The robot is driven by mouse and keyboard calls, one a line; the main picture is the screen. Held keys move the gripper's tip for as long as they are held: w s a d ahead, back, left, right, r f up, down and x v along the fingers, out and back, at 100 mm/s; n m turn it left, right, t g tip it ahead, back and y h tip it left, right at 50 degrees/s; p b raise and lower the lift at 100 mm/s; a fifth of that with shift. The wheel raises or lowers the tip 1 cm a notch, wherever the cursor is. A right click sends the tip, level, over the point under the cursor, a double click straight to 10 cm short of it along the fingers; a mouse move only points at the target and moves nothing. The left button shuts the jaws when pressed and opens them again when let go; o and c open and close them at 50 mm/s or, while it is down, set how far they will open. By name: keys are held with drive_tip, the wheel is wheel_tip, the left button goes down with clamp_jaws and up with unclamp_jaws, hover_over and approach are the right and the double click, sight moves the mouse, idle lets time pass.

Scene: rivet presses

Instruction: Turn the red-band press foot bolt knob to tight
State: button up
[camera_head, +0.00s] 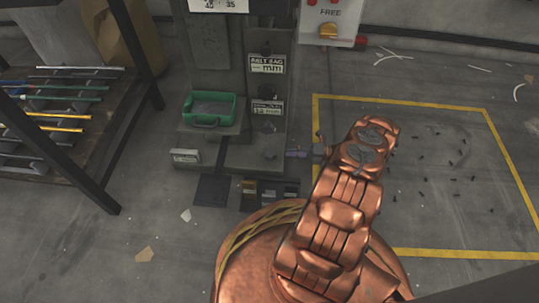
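A grey press (232,85) stands upright at the top middle. No red band shows on the visible part of it. A small dark round knob (269,154) sits low on its foot, to the right of centre; I take it for the foot bolt knob, and its tight or loose setting cannot be read. My copper arm reaches up from the bottom of the view. My gripper (296,153) is small and partly hidden at the arm's far end, just right of the knob. Whether it touches the knob, or is open or shut, I cannot tell.
A green tray (208,122) rests on the press ledge. A control box (330,20) marked FREE hangs at the top right. A rack (60,110) with several coloured rods stands at left. A yellow-lined floor area (455,215) at right holds scattered small dark bits.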

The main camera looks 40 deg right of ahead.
sight(270, 153)
drive_tip(key=shift+a+g+y, duration=0.7)
drive_tip(key=shift+a+y, duration=0.05)
drive_tip(key=shift+y, duration=0.05)
drive_tip(key=shift+x, duration=3.85)
clamp_jaws()
